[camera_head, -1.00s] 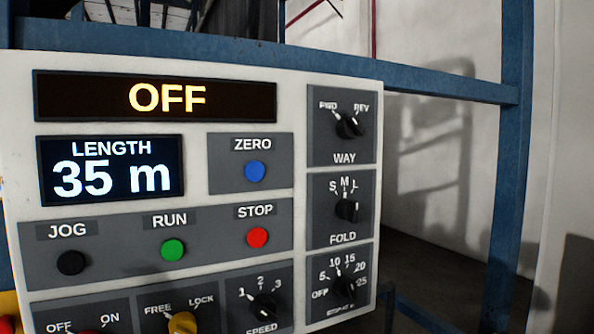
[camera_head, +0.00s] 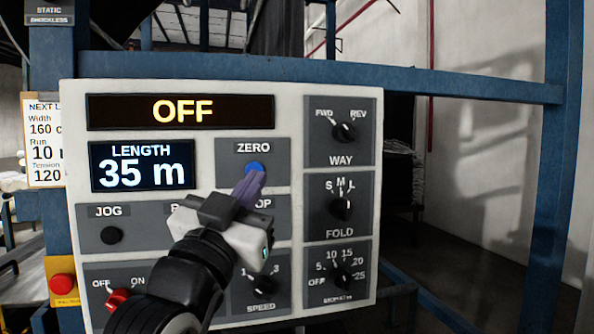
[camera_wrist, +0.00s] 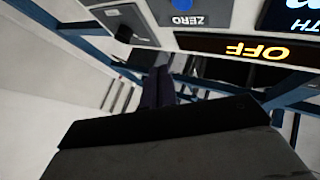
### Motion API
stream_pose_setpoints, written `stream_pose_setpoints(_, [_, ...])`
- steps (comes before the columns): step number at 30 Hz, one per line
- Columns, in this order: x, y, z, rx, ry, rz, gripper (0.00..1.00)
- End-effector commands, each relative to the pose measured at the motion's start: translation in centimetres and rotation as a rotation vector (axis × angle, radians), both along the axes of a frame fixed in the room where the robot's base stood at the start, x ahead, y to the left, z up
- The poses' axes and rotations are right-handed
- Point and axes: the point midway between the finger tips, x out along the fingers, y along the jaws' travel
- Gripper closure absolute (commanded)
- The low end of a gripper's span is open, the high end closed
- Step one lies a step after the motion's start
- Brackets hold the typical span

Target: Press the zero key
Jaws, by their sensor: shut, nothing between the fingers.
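The zero key is a round blue button (camera_head: 254,167) under the word ZERO on the panel's grey plate. It also shows at the top of the upside-down wrist view (camera_wrist: 181,7). My gripper (camera_head: 259,174) has its purple fingers shut and empty, and its tips overlap the lower part of the blue button in the head view. In the wrist view the fingers (camera_wrist: 158,72) show dark, with their tips apart from the button in the picture. I cannot tell whether the tips touch it. The display (camera_head: 142,166) reads LENGTH 35 m, and the banner above (camera_head: 180,111) reads OFF.
My arm covers the RUN and STOP keys. The black JOG key (camera_head: 112,235) is at left. Knobs for WAY (camera_head: 344,132), FOLD (camera_head: 341,207) and SPEED (camera_head: 262,282) are close by. A red button on a yellow box (camera_head: 62,284) is at lower left. A blue beam (camera_head: 440,82) runs behind the panel.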

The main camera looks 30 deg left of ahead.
Motion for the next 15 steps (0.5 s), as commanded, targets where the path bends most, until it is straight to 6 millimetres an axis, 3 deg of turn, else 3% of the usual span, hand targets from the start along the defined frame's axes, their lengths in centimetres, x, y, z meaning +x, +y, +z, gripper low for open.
stream_pose_setpoints(15, [0.41, -0.3, -0.11, 0.011, 0.037, -0.014, 1.0])
